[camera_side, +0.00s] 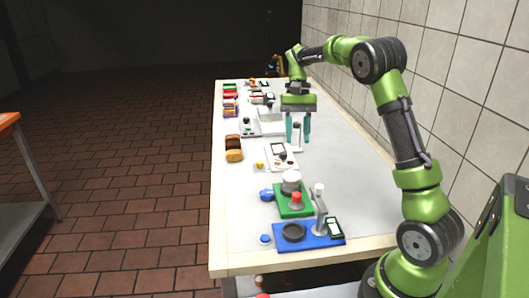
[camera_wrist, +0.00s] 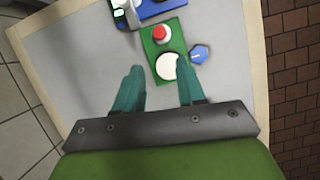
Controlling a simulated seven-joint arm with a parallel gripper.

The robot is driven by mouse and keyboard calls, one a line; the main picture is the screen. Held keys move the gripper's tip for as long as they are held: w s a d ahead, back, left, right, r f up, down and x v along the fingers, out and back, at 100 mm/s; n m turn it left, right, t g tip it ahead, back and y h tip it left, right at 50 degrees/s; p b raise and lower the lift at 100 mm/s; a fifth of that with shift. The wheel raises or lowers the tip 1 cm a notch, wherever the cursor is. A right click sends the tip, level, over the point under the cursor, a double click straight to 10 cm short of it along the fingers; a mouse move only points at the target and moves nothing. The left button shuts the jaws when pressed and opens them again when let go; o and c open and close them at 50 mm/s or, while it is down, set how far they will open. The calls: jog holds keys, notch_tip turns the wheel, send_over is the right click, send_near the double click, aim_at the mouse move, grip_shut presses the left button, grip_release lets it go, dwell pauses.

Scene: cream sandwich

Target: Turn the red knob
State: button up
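The red knob (camera_side: 296,197) stands on a green base (camera_side: 284,212) near the front of the table, beside a white round part (camera_side: 291,182). In the wrist view the red knob (camera_wrist: 161,33) is at the top centre, with the white disc (camera_wrist: 168,66) nearer to me on the same green base. My gripper (camera_side: 299,140) hangs above the table farther back than the knob, fingers pointing down. In the wrist view its teal fingers (camera_wrist: 160,75) are spread apart, with nothing held between them. It is not touching the knob.
A blue base (camera_side: 275,243) with a dark round plate and a grey post stands at the near end. A blue piece (camera_side: 267,195) lies left of the green base. Bread (camera_side: 233,148) and several devices line the left side. The table's right side is mostly clear.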

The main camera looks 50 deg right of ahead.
aim_at(297, 194)
jog(key=shift+w+d+r, duration=0.1)
jog(key=shift+d+r, duration=0.05)
jog(key=shift+r, duration=0.3)
jog(key=shift+o, duration=1.3)
jog(key=shift+w+a, duration=0.1)
jog(key=shift+a, duration=0.1)
jog(key=a, duration=0.1)
jog(key=a+n, duration=0.1)
jog(key=a, duration=0.1)
jog(key=w+a+n, duration=0.1)
jog(key=a, duration=0.1)
jog(key=shift+w+a+r+h, duration=0.1)
jog(key=shift+r+h, duration=0.2)
jog(key=shift+h, duration=0.1)
jog(key=a+n+g+h, duration=0.1)
jog(key=a+n+h, duration=0.2)
jog(key=a+n, duration=0.35)
jog(key=s+d+f+n, duration=0.1)
jog(key=d+f+n, duration=0.1)
jog(key=f, duration=0.3)
jog(key=s+d+f+n+h, duration=0.1)
jog(key=s+d+f+n, duration=0.1)
jog(key=f+n, duration=0.2)
jog(key=s+d+f+n+h, duration=0.1)
jog(key=s+d+f+n, duration=0.1)
jog(key=f, duration=0.5)
jog(key=shift+s+d+f+n, duration=0.15)
jog(key=shift+s+n, duration=0.05)
jog(key=shift+n, duration=0.55)
